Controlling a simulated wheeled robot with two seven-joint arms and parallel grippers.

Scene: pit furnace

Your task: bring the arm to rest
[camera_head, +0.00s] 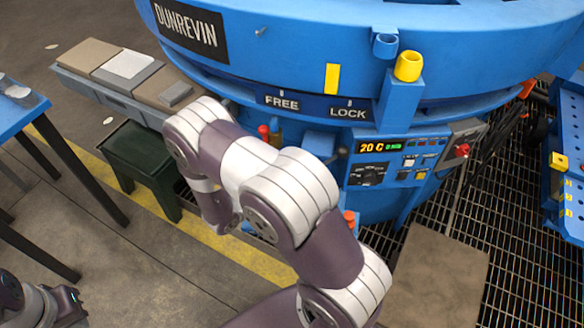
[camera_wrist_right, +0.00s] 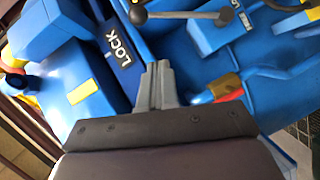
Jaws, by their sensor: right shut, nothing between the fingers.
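My right arm (camera_head: 285,190) reaches across the front of the blue furnace (camera_head: 300,50) in the head view, bent and raised. Its gripper cannot be made out there. In the right wrist view my right gripper (camera_wrist_right: 157,85) is shut and empty, its grey fingers together. The fingers point toward the blue furnace front, beside the LOCK label (camera_wrist_right: 118,48). Whether they touch it cannot be told.
A control panel (camera_head: 395,158) reads 20 C. A lever with a dark knob (camera_wrist_right: 137,14) is close to the right fingers. A dark green stool (camera_head: 140,160), a grey ledge with plates (camera_head: 75,85) and a blue table (camera_head: 20,115) stand left. Grating (camera_head: 515,240) covers the right floor.

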